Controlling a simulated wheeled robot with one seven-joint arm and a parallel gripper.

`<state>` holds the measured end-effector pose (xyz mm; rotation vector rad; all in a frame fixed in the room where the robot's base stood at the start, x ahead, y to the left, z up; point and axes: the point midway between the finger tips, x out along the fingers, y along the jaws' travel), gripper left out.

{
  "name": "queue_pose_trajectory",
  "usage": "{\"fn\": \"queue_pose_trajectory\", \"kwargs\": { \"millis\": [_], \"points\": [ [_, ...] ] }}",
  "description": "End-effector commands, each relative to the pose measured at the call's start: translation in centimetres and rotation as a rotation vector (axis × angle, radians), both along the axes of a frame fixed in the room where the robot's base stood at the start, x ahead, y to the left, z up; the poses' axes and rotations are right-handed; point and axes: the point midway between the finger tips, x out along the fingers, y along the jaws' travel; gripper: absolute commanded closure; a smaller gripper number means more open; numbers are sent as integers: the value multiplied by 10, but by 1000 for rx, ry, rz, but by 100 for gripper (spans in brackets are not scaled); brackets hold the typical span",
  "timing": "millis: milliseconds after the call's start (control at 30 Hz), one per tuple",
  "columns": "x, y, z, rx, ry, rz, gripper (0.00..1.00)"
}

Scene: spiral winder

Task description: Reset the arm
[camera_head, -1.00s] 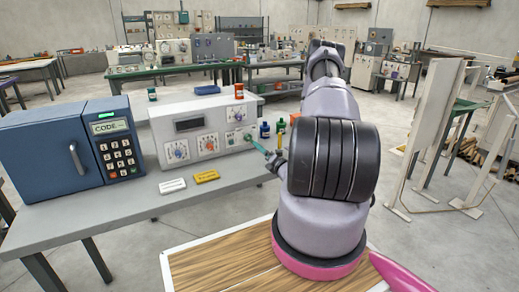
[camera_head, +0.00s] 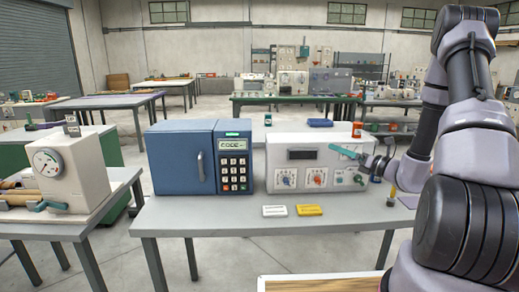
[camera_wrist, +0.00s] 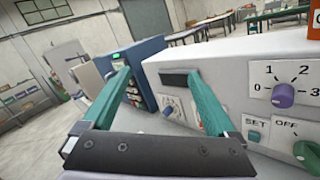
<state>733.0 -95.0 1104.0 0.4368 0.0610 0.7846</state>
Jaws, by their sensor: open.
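My gripper (camera_head: 350,152) has teal fingers and is at the upper front of the white control box (camera_head: 280,181), near its right side, in the head view. My arm comes in from the right edge. In the wrist view my gripper (camera_wrist: 159,74) has its two teal fingers spread apart with nothing between them. The control box's dial face (camera_wrist: 285,75) is close on the right in that view. Whether a finger touches the box is not clear.
A blue safe (camera_head: 182,158) with a keypad stands left of the control box on the grey table (camera_head: 200,215). A white card (camera_head: 275,211) and a yellow card (camera_head: 309,210) lie in front. A gauge machine (camera_head: 80,170) stands on another table at left. Open floor lies between tables.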

Motion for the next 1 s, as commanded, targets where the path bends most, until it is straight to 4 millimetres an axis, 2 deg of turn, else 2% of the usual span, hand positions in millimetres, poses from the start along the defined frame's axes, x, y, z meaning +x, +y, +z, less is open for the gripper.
{"fn": "queue_pose_trajectory", "kwargs": {
  "millis": [33, 200, 300, 433, 533, 667, 800, 1000],
  "points": [
    [-9, 20, 24, -70, -49, 89, 7],
    [-57, 76, 75, -320, -190, 381, 7],
    [-91, 99, 95, -483, -276, 536, 7],
    [-133, 116, 113, -709, -393, 711, 7],
    [-164, 120, 122, -895, -488, 828, 7],
    [-197, 115, 134, -1150, -618, 949, 7],
    [-224, 100, 147, -1436, -760, 1040, 7],
    [-248, 70, 178, -1861, -966, 1082, 7]
  ]
}}
